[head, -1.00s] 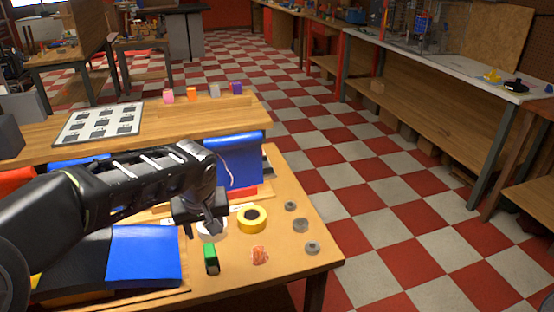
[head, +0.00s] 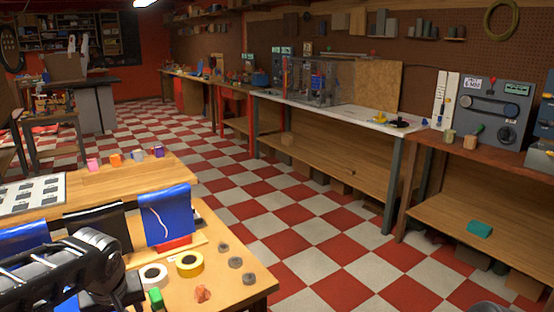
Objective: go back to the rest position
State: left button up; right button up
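My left arm comes in at the lower left of the head view. My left gripper (head: 118,299) is low at the bottom edge, dark and partly cut off, so its fingers cannot be made out. It is over the near wooden table (head: 232,291), left of a green block (head: 156,298) and a white tape roll (head: 153,275). I see nothing held, but the fingertips are hidden. My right gripper is not in view.
A yellow tape roll (head: 189,264), several grey discs (head: 235,262) and an orange lump (head: 202,293) lie on the near table. The checkered floor (head: 330,245) to the right is clear. A long bench (head: 345,117) lines the wall.

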pick_arm(q)
jog(key=w+d+f+m+t+h, duration=0.35)
jog(key=w+d+f, duration=0.3)
jog(key=d, duration=0.25)
jog(key=s+d+f+m+g+h, duration=0.1)
jog(key=s+d+f+m+h, duration=0.1)
jog(key=d+f, duration=0.8)
jog(key=s+d+f+g, duration=0.2)
jog(key=s+d+f, duration=0.2)
jog(key=s+f, duration=0.6)
jog(key=s+d+f+g, duration=0.3)
jog(key=s+d+f, duration=0.1)
jog(key=s+f, duration=0.7)
jog(key=shift+s+d+f+h+p, duration=0.2)
jog(key=shift+s+h+p, duration=0.25)
jog(key=shift+s, duration=0.45)
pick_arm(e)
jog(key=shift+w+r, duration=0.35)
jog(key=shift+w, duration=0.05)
pick_arm(q)
jog(key=shift+n+g, duration=0.25)
